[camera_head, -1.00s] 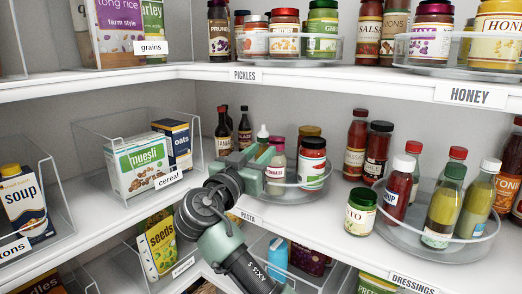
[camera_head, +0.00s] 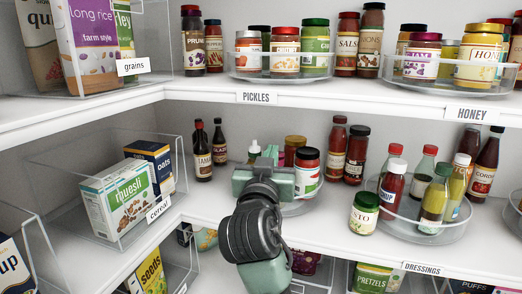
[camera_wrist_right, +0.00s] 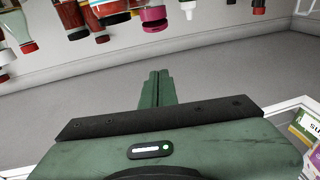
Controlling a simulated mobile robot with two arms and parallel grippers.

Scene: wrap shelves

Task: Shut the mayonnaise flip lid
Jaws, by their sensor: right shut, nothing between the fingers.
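My right gripper (camera_head: 265,172) is in front of the turntable on the middle shelf and hides part of its bottles. In the right wrist view its two fingers (camera_wrist_right: 159,88) are together, with nothing between them. I cannot read a mayonnaise label. In that view, which appears upside down, a bottle with a pink cap (camera_wrist_right: 154,25) hangs at the top, beyond the fingertips and apart from them. A white nozzle cap (camera_wrist_right: 189,8) is beside it. Whether the pink cap's lid is open is not clear. My left gripper is out of view.
A dark-lidded jar (camera_head: 308,160) stands close to the right of my gripper. A PESTO jar (camera_head: 364,213) and a clear turntable of dressings (camera_head: 420,233) are further right. Cereal boxes (camera_head: 118,198) stand in a clear bin at left. The upper shelf edge (camera_head: 340,106) runs above.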

